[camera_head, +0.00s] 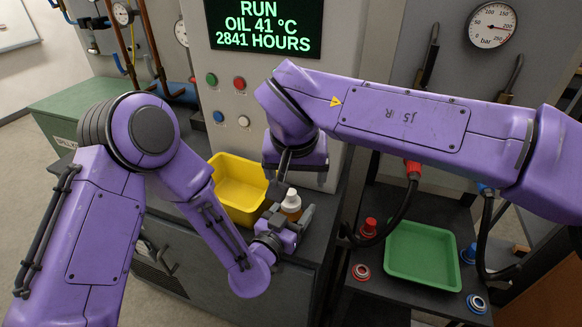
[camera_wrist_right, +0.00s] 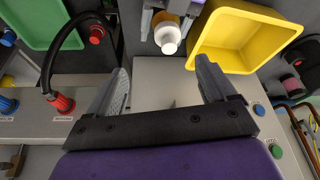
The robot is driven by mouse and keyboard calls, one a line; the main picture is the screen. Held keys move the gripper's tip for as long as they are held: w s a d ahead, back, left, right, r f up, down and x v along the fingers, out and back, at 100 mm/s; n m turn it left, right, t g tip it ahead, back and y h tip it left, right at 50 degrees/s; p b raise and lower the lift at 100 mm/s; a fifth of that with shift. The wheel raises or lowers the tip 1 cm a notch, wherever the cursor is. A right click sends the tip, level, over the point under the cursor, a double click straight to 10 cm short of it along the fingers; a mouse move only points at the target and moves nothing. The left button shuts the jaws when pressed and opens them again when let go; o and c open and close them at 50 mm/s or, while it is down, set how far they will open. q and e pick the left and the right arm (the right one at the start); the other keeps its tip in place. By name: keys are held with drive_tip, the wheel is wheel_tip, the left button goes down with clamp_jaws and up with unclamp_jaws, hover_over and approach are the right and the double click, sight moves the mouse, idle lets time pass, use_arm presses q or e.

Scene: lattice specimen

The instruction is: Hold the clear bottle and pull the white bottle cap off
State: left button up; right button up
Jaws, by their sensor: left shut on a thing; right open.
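The clear bottle (camera_head: 291,211) stands upright on the dark counter, with amber contents showing. The white bottle cap (camera_head: 292,194) sits on its top. In the right wrist view the cap (camera_wrist_right: 168,39) shows at the top middle, with a little of the amber bottle (camera_wrist_right: 166,18) behind it. My left gripper (camera_head: 287,219) is shut around the bottle below the cap; its fingers hide part of the bottle. My right gripper (camera_wrist_right: 164,76) is open and empty. In the head view it hangs just above and left of the cap, and the cap lies beyond its fingertips, apart from them.
A yellow bin (camera_head: 240,185) stands close left of the bottle. A green tray (camera_head: 423,250) lies on the lower shelf at right, with red and blue fittings and thick black hoses around it. The grey panel with the display (camera_head: 263,28) rises behind my right gripper.

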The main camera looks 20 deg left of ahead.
sight(292, 192)
drive_tip(key=shift+n, duration=0.4)
drive_tip(key=x, duration=0.3)
drive_tip(key=a+x, duration=0.1)
drive_tip(key=x, duration=0.7)
drive_tip(key=shift+w+a+r, duration=0.1)
drive_tip(key=shift+w+a, duration=0.1)
drive_tip(key=c, duration=1.1)
